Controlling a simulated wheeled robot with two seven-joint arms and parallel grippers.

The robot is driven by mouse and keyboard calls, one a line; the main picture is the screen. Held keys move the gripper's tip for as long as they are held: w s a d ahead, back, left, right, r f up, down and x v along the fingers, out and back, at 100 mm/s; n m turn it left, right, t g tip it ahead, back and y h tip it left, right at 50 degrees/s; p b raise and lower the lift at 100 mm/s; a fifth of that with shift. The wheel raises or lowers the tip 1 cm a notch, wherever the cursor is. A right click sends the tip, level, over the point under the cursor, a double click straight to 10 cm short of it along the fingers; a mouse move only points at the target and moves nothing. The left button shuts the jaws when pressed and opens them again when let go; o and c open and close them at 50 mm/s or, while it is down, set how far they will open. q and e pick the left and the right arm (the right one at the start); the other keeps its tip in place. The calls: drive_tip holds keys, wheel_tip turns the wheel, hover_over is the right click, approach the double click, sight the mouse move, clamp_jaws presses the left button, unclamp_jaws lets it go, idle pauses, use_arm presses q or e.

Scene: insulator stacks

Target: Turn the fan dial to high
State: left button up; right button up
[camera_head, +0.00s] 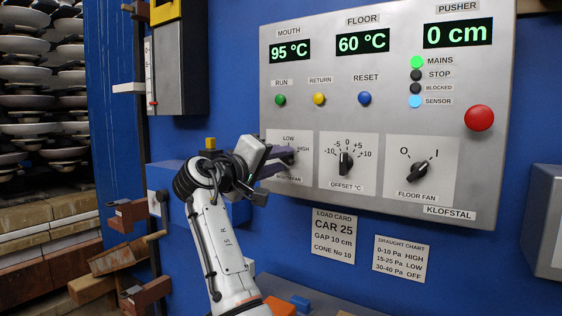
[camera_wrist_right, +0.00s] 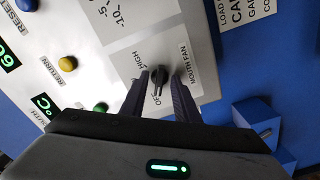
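The black mouth fan dial (camera_head: 289,158) sits on a pale plate at the lower left of the control panel, partly hidden by my right gripper (camera_head: 277,161). In the right wrist view the dial (camera_wrist_right: 160,78) stands between the two dark fingers of my right gripper (camera_wrist_right: 160,84). A gap shows between the fingers and the dial, so the gripper looks open around it. The light mark on the dial seems to point toward the partly hidden OFF label, with HIGH to one side. My left gripper is not in view.
The offset dial (camera_head: 346,162) and floor fan dial (camera_head: 419,171) sit to the right on the same panel (camera_head: 290,60). A red button (camera_head: 479,118) is further right. A load card (camera_head: 333,236) and draught chart (camera_head: 401,261) hang below. Stacked insulators (camera_head: 28,90) stand at left.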

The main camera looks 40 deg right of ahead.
drive_tip(key=shift+d, duration=0.1)
clamp_jaws()
